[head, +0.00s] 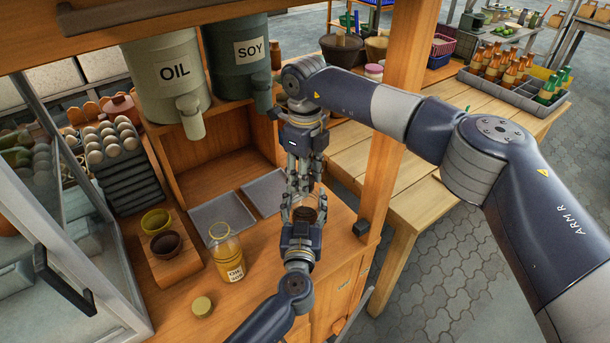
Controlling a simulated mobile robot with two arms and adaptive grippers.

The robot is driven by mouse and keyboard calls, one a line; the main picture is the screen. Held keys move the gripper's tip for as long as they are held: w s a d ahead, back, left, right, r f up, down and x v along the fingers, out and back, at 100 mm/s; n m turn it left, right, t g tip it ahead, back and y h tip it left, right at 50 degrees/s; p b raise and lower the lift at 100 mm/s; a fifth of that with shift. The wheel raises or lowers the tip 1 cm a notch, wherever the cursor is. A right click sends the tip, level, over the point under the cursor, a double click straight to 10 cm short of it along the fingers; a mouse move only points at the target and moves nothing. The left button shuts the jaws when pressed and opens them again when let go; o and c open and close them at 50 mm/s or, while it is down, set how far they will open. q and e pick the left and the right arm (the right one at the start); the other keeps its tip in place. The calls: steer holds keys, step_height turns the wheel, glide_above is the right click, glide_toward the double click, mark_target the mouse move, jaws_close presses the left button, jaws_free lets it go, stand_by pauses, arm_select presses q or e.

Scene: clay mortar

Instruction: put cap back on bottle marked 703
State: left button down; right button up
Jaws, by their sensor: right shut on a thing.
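A clear glass bottle (227,254) with yellowish contents and a white label stands uncapped on the wooden counter at lower centre-left. Its label print is too small to read surely. A round yellowish cap (202,306) lies on the counter in front of it, apart from the bottle. My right gripper (304,194) points down at the centre and is shut on a small clear jar (309,214) with dark contents, partly hidden by the fingers. My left gripper (304,225) comes up from below, right at the same jar; its fingers overlap it, and whether they grip it is unclear.
Two grey trays (222,218) lie behind the bottle. Yellow and dark bowls (165,244) sit on a wooden block to the left. OIL (170,85) and SOY (237,60) dispensers hang above. A wooden post (388,150) stands to the right. Counter around the cap is clear.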

steer(key=o, duration=1.3)
steer(key=shift+c, duration=0.2)
step_height(320, 180, up, 12)
arm_select(q)
steer(key=c, duration=0.5)
jaws_free()
